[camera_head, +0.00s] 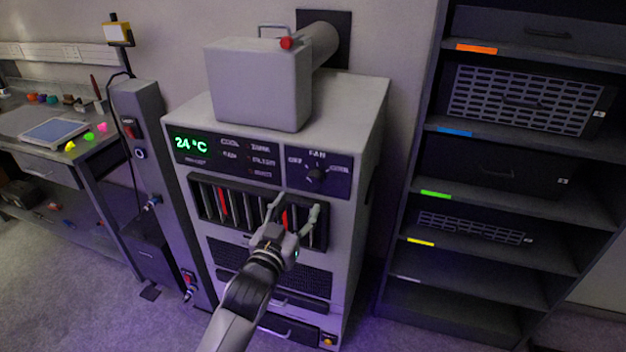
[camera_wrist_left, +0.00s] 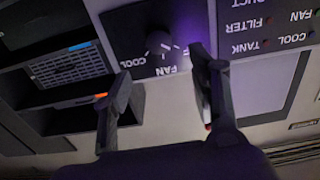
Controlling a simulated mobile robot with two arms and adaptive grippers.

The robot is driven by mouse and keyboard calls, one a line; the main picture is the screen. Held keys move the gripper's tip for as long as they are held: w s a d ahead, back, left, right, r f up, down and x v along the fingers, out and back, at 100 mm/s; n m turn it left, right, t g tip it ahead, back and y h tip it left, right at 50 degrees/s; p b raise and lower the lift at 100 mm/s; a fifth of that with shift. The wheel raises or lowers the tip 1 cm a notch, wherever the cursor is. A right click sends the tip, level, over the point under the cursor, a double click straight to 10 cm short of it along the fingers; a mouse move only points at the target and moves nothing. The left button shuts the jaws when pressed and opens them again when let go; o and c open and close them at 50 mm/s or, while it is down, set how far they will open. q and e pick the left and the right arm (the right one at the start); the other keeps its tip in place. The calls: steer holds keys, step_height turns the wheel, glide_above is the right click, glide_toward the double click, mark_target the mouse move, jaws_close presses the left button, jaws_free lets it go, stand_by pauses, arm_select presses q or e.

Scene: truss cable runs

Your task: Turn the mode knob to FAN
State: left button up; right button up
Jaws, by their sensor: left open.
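The mode knob (camera_head: 315,174) is a small dark round knob on the black panel at the upper right of the grey cabinet's front. FAN is printed above it and COOL to its right; the label to its left looks like OFF. In the left wrist view the knob (camera_wrist_left: 158,42) appears upside down between my finger ends, with FAN and COOL readable. I cannot tell exactly where its pointer aims. My left gripper (camera_head: 294,212) is open and empty, below the knob in the head view and apart from it. My right gripper is not in view.
The cabinet (camera_head: 362,130) has a green 24 °C display (camera_head: 190,144) and a slotted bay (camera_head: 235,203) with red pieces. A dark shelf rack (camera_head: 424,165) stands to the right, a grey post (camera_head: 140,97) and a workbench (camera_head: 85,158) to the left.

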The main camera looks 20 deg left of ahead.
mark_target(313, 182)
arm_select(q)
steer(key=w+p, duration=0.1)
steer(key=w, duration=0.8)
steer(key=shift+w+d+p, duration=0.1)
steer(key=shift+d+p, duration=0.1)
steer(key=shift+p, duration=0.1)
steer(key=shift+w, duration=0.4)
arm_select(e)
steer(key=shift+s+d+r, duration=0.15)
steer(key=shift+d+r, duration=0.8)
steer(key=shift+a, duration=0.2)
arm_select(q)
steer(key=shift+c, duration=1.8)
steer(key=c, duration=0.8)
